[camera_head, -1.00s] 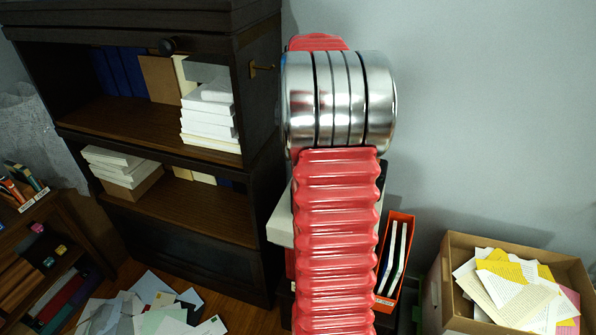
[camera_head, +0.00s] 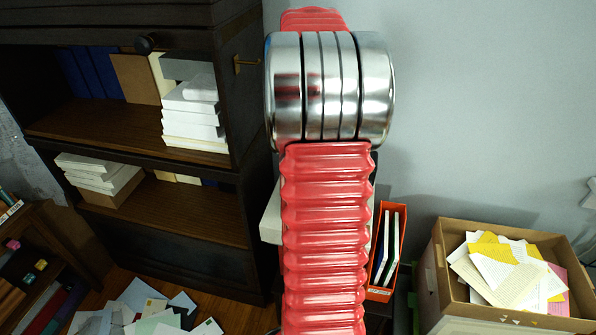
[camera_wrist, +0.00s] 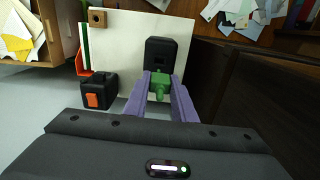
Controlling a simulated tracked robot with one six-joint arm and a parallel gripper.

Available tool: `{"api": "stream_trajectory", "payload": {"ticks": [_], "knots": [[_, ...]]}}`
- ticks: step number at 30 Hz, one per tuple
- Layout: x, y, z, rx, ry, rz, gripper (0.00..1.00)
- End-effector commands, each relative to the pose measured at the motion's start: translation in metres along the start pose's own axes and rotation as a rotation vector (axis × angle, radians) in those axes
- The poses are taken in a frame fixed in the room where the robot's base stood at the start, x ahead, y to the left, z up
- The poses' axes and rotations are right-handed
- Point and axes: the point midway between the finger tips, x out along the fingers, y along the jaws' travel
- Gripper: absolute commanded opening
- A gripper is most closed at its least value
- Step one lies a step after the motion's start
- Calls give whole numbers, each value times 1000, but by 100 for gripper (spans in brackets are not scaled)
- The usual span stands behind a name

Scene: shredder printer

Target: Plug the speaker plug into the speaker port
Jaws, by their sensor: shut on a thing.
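In the wrist view my gripper (camera_wrist: 160,88) has its purple fingers shut on a green plug (camera_wrist: 158,86). The plug points away from the wrist. Just beyond it stands a black block (camera_wrist: 163,48) with a small dark opening, in front of a white panel (camera_wrist: 125,40); I cannot tell whether the plug touches it. Left of the fingers is a black block with an orange front (camera_wrist: 97,93). A small brown block with a hole (camera_wrist: 97,17) is at the panel's upper left. Which of these is the speaker port is not clear. The head view hides my gripper behind my red arm.
A dark bookcase (camera_head: 150,240) stands left of my arm. An orange file holder (camera_head: 386,250) and a cardboard box of papers (camera_head: 437,275) are to the right. Loose papers (camera_head: 140,305) lie on the floor. In the wrist view dark furniture (camera_wrist: 240,85) is close on the right.

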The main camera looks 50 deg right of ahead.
Motion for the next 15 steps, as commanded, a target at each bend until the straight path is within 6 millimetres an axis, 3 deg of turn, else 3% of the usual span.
{"api": "stream_trajectory", "payload": {"ticks": [12, 15], "knots": [[47, 0, 1, -1, -3, 1, 0], [50, 0, 0, -1, -1, 0, 0]]}}
